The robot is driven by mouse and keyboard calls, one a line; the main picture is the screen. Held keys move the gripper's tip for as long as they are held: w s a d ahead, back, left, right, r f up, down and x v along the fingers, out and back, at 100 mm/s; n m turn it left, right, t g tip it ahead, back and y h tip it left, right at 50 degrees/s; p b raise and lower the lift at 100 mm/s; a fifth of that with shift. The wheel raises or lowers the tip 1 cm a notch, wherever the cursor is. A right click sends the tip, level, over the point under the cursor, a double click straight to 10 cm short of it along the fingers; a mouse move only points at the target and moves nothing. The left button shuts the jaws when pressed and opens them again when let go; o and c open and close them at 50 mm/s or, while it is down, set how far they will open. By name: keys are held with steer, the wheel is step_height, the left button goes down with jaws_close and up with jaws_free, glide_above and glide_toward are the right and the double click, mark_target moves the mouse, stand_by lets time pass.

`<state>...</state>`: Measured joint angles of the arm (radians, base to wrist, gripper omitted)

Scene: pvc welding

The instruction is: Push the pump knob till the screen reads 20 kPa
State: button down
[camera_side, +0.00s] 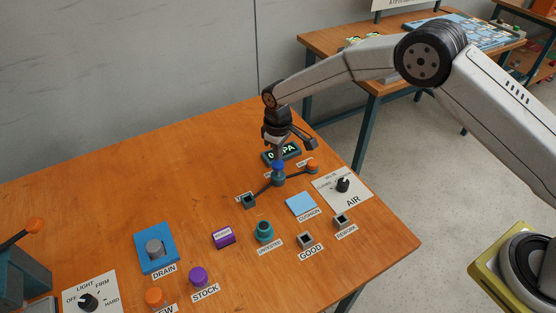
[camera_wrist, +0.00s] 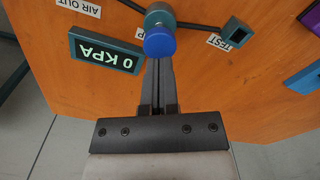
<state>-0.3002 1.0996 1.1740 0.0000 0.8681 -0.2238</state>
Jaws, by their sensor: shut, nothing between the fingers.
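The pump knob is a blue round cap (camera_side: 278,165) on a teal body; it also shows in the wrist view (camera_wrist: 159,42), at the tip of my fingers. My gripper (camera_side: 278,156) points down at the knob, its fingers shut and empty. In the wrist view the fingertips (camera_wrist: 158,62) end at the knob's edge; I cannot tell whether they touch it. The screen (camera_wrist: 106,51) is a dark tilted box that reads 0 KPA. In the side view my gripper partly hides the screen (camera_side: 292,152).
Thin dark lines run from the pump to the TEST socket (camera_side: 248,201) and to an orange-topped fitting (camera_side: 312,165). The table's left back is clear.

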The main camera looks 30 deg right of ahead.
mark_target(278, 163)
steer(key=shift+f, duration=2.4)
steer(key=shift+r, duration=2.95)
step_height(278, 163, up, 6)
steer(key=shift+f, duration=0.2)
steer(key=shift+f, duration=3.3)
